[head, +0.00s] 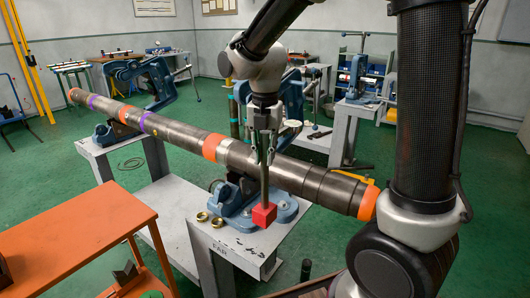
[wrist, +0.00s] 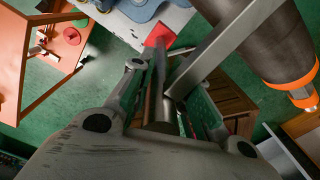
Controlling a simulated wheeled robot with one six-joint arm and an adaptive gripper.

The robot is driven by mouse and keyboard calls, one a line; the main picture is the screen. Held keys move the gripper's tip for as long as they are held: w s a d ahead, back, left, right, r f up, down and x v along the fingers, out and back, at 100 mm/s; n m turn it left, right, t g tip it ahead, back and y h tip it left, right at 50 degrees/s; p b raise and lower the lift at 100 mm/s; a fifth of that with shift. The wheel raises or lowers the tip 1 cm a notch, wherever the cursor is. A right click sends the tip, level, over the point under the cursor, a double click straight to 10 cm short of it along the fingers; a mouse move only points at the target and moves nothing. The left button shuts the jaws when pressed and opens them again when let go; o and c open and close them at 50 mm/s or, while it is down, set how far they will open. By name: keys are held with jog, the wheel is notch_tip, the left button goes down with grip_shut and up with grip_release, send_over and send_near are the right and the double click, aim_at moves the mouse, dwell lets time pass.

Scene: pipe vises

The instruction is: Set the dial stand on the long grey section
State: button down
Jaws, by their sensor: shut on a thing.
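My gripper (head: 264,150) is shut on the dial stand, a grey post (head: 264,185) with a red block base (head: 263,215) at its lower end. The stand hangs upright in front of the pipe in the head view. Its red base shows in the wrist view (wrist: 160,32), beyond my fingers (wrist: 165,90). A white disc (head: 292,123) shows right of my gripper, possibly the dial. The pipe has a long grey section (head: 320,183) between two orange bands; my gripper and the post hide part of it. The gap between base and pipe cannot be judged exactly.
Blue vises (head: 285,208) on grey stands (head: 200,232) hold the pipe. Two brass rings (head: 210,219) lie on the near stand. An orange table (head: 70,240) is at lower left. Workbenches line the back wall.

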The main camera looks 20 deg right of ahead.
aim_at(265, 179)
jog(key=shift+f, duration=4.3)
jog(key=c, duration=1.3)
grip_release()
jog(key=shift+o, duration=0.2)
jog(key=shift+s, duration=0.1)
notch_tip(265, 179, up, 7)
